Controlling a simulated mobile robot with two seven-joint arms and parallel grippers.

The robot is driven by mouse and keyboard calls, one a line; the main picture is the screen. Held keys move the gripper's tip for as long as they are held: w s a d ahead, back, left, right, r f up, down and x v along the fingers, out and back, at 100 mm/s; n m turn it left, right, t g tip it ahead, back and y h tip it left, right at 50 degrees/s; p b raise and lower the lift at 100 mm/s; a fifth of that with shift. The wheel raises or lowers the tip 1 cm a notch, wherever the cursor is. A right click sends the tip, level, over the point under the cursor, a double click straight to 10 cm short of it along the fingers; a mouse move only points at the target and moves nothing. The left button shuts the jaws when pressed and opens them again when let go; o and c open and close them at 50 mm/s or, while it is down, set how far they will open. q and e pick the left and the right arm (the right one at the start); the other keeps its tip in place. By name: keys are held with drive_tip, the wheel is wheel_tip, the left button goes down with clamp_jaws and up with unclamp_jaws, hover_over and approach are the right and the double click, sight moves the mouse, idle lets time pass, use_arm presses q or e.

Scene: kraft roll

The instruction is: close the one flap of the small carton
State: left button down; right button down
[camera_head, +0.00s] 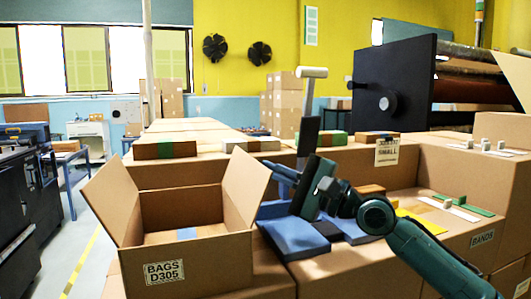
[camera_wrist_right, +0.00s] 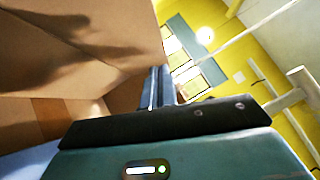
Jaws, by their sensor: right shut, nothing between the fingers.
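The open carton (camera_head: 190,262), labelled BAGS D305, stands at the front left in the head view. Its left flap (camera_head: 113,197) leans outward and its right flap (camera_head: 245,184) stands up, tilted outward to the right. The inside floor is partly visible, with a blue patch on it. My right gripper (camera_head: 278,172) is just right of the right flap, its fingers together and empty, pointing left. In the right wrist view the shut fingers (camera_wrist_right: 160,87) are beside a large cardboard surface (camera_wrist_right: 75,45); I cannot tell whether they touch it. My left gripper is out of view.
Blue folded pieces (camera_head: 297,239) lie on the boxes under my right arm. A sign reading SMALL (camera_head: 387,152) stands behind. A box labelled BANDS (camera_head: 482,238) is at right, with green and white strips on top. Open floor (camera_head: 88,262) lies left of the carton.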

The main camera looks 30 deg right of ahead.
drive_tip(key=shift+w+a+r+p, duration=0.1)
drive_tip(key=shift+a+r+p, duration=0.4)
drive_tip(key=shift+a, duration=0.25)
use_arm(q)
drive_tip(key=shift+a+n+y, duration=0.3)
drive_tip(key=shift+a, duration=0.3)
use_arm(e)
drive_tip(key=shift+w+a+f, duration=0.1)
drive_tip(key=shift+a, duration=0.15)
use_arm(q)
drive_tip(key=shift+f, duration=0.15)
